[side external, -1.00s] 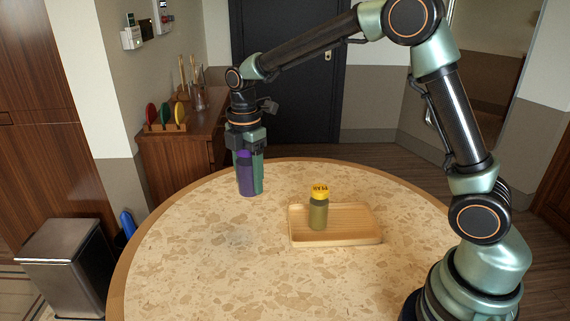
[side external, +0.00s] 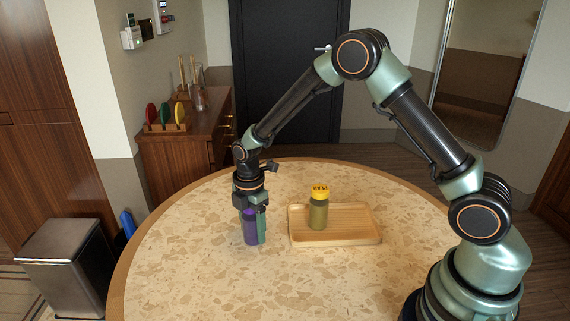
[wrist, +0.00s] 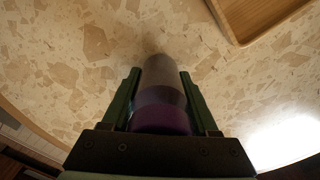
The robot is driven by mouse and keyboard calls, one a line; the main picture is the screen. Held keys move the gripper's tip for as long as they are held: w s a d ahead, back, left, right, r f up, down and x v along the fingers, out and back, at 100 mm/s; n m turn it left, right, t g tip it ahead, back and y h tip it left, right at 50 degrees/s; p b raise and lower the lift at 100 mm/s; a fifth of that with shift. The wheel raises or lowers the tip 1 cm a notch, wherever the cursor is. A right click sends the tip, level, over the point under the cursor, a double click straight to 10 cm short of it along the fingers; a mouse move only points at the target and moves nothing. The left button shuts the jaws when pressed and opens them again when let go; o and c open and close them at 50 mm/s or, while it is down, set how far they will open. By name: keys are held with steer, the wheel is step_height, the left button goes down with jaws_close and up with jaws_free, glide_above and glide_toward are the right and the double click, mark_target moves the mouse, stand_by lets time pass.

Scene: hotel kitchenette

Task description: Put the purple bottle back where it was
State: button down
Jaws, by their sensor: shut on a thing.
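The purple bottle (side external: 250,229) is upright in my gripper (side external: 254,224), left of the wooden tray. In the wrist view the bottle (wrist: 160,105) sits between the two green fingers of my gripper (wrist: 160,92), its purple top toward the camera. My gripper points down and is shut on it. The bottle's base is at or very near the tabletop; I cannot tell whether it touches.
A wooden tray (side external: 361,239) lies on the round speckled table (side external: 200,270); its corner shows in the wrist view (wrist: 240,30). An olive bottle with a yellow cap (side external: 318,211) stands on the tray. The table's front and left are clear.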

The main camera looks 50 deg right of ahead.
steer(key=shift+f, duration=0.15)
steer(key=shift+c, duration=0.8)
jaws_free()
step_height(320, 180, up, 12)
steer(key=shift+f, duration=0.2)
steer(key=shift+r, duration=0.65)
steer(key=s+d+r+m+t, duration=0.2)
steer(key=s+r+m, duration=0.3)
steer(key=s+m, duration=0.3)
steer(key=s+d+r+m+t, duration=0.3)
steer(key=s+r+m, duration=0.3)
steer(key=s+m, duration=0.2)
steer(key=shift+s+d+m+t, duration=0.2)
steer(key=shift+s+m+t, duration=0.15)
steer(key=shift+m, duration=0.65)
